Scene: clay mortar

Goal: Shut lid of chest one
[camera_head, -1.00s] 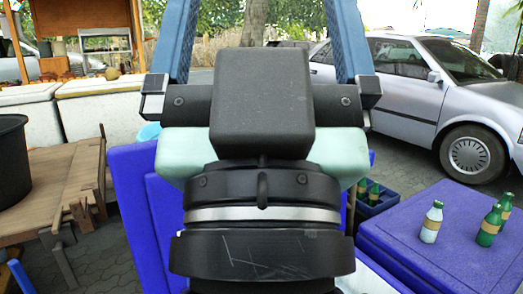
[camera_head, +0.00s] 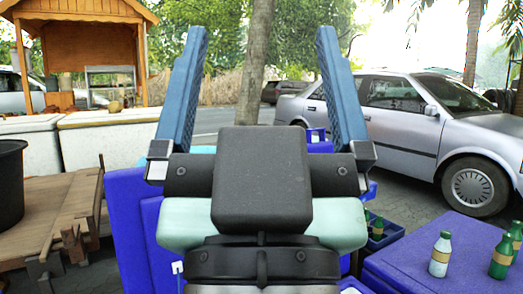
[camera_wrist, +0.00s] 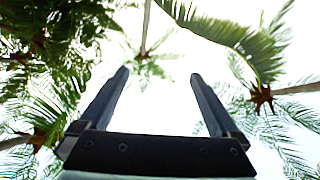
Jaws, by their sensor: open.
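My gripper (camera_head: 262,38) points upward in the middle of the head view, its two blue fingers wide apart with nothing between them. In the wrist view my gripper (camera_wrist: 159,76) is open against sky and palm fronds. Behind and left of my wrist stands an upright blue panel (camera_head: 128,225), which looks like a raised chest lid; my arm hides much of it and whatever is below. A blue chest (camera_head: 400,268) at the lower right has a flat, shut top. I cannot tell which is chest one.
A white bottle (camera_head: 440,255) and green bottles (camera_head: 501,258) stand on the right chest's top. A blue crate (camera_head: 380,236) with bottles is behind it. A wooden table (camera_head: 60,210) with a black tub (camera_head: 10,185) is at left. A silver car (camera_head: 400,125) is parked behind.

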